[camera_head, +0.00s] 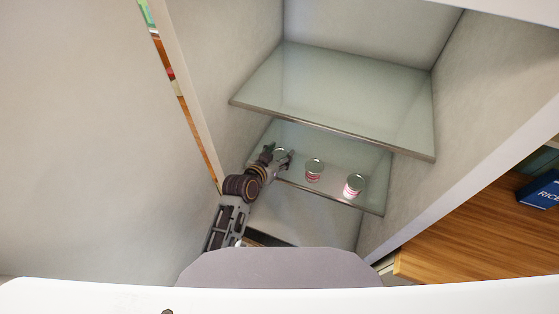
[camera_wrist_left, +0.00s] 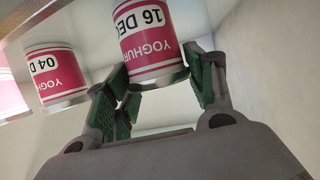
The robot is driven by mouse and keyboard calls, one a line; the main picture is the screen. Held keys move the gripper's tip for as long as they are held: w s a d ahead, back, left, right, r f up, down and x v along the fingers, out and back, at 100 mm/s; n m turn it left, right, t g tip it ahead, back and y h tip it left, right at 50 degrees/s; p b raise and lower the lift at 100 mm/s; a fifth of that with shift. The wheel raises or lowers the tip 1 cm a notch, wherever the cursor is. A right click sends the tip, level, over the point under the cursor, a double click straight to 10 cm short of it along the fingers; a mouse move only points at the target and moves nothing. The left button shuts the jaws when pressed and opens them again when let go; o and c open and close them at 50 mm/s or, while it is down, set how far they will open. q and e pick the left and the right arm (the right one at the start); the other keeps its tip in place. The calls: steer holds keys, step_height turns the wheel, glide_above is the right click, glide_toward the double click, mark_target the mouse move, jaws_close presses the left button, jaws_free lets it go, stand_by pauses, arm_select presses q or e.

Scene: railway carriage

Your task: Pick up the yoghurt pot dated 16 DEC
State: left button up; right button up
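The yoghurt pot dated 16 DEC (camera_wrist_left: 150,40) is white with a pink-red band and shows upside down in the left wrist view. My left gripper (camera_wrist_left: 155,82) is open, with its green-padded fingers on either side of this pot's near end. I cannot tell whether the pads touch it. In the head view my left gripper (camera_head: 278,160) reaches over the lower glass shelf (camera_head: 333,190) at the leftmost pot (camera_head: 281,152), which it partly hides. A second pot, marked "04 D" (camera_wrist_left: 55,80), stands beside it; the rest of its date is hidden. My right gripper is not in view.
The middle pot (camera_head: 314,170) and right pot (camera_head: 354,186) stand on the same shelf. A third pot (camera_wrist_left: 8,97) shows at the wrist view's left edge. An upper glass shelf (camera_head: 345,95) hangs above. Walls close both sides; a wooden surface (camera_head: 480,245) lies at right.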

mark_target(279, 155)
arm_select(q)
steer(key=c, duration=0.5)
steer(key=shift+r, duration=0.15)
steer(key=shift+r+b, duration=0.6)
steer(key=shift+r, duration=4.3)
steer(key=shift+f, duration=0.1)
